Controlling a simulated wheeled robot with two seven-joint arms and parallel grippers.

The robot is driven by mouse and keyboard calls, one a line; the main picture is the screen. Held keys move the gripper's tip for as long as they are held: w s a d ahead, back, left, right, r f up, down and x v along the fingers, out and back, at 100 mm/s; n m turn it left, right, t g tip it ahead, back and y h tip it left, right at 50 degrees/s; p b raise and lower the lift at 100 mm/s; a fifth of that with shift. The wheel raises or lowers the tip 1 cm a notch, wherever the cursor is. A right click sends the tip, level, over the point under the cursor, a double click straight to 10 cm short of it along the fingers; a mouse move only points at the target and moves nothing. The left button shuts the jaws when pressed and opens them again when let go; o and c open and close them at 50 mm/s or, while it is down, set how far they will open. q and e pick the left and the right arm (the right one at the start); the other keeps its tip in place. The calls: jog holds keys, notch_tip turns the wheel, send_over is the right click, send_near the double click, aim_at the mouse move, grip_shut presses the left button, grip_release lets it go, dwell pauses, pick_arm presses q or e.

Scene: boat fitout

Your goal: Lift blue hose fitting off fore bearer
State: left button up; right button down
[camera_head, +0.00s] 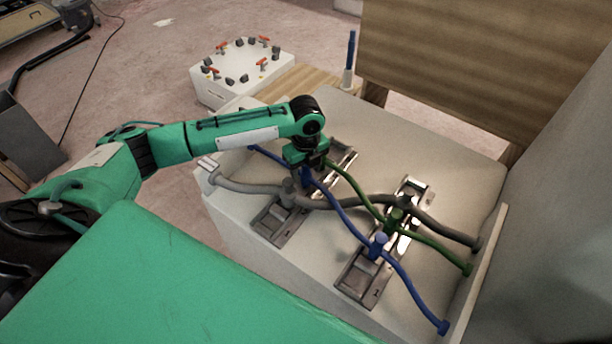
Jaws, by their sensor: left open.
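My left gripper (306,168) points down over the far end of the left metal bearer (272,228). It is open, around or just above a blue fitting on the blue hose there; the gripper partly hides this spot, and I cannot tell whether they touch. The blue hose (350,222) runs from behind my left arm to the right bearer (356,284), where another blue hose fitting (378,246) sits. The hose continues to an end at the lower right. I cannot tell which bearer is the fore one. My right gripper is out of view.
A green hose (432,244) and a grey hose (447,228) cross the bearers close to the blue one. A white box with several red-handled valves (242,72) stands behind. A wooden panel (480,60) and a grey wall (565,190) bound the right side.

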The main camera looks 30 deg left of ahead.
pick_arm(q)
jog(key=c, duration=1.1)
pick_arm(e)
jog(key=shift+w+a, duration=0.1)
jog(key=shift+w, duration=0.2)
pick_arm(q)
jog(key=shift+r, duration=0.15)
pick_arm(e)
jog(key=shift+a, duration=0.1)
